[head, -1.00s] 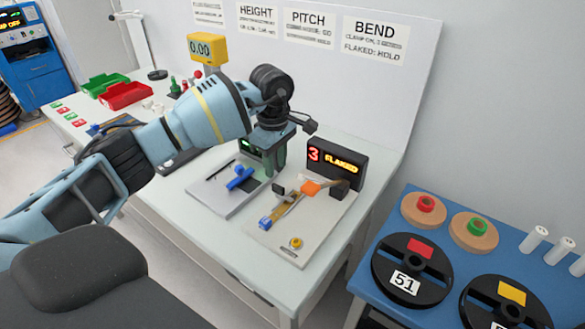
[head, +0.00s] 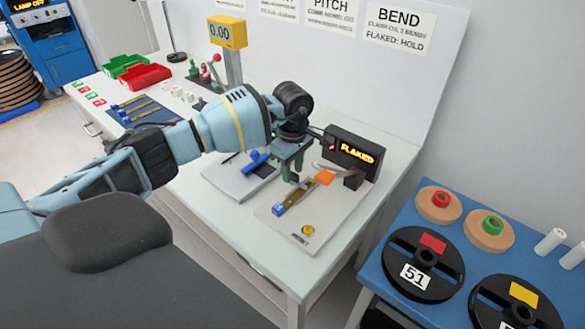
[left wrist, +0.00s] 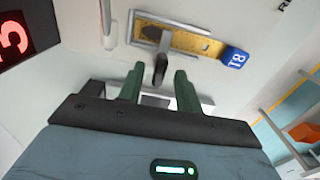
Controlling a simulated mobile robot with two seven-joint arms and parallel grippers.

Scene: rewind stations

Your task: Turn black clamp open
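The bend station's pale base plate (head: 328,218) lies on the white bench. A strip with a blue tag (head: 279,209) lies across it, and an orange part (head: 325,177) sits at its far end. My left gripper (head: 291,170) is above the plate's left edge, pointing down, with its green fingers apart. In the left wrist view a small black clamp (left wrist: 160,68) shows between and just beyond the fingertips (left wrist: 159,75). I cannot tell whether the fingers touch it. The tag reads 18 (left wrist: 235,57). My right gripper is out of view.
A black display reading FLAKED (head: 354,152) stands behind the plate, with a dark block (head: 354,179) in front of it. A grey plate with a blue part (head: 256,161) is to the left. A blue table with reels (head: 424,264) is at right.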

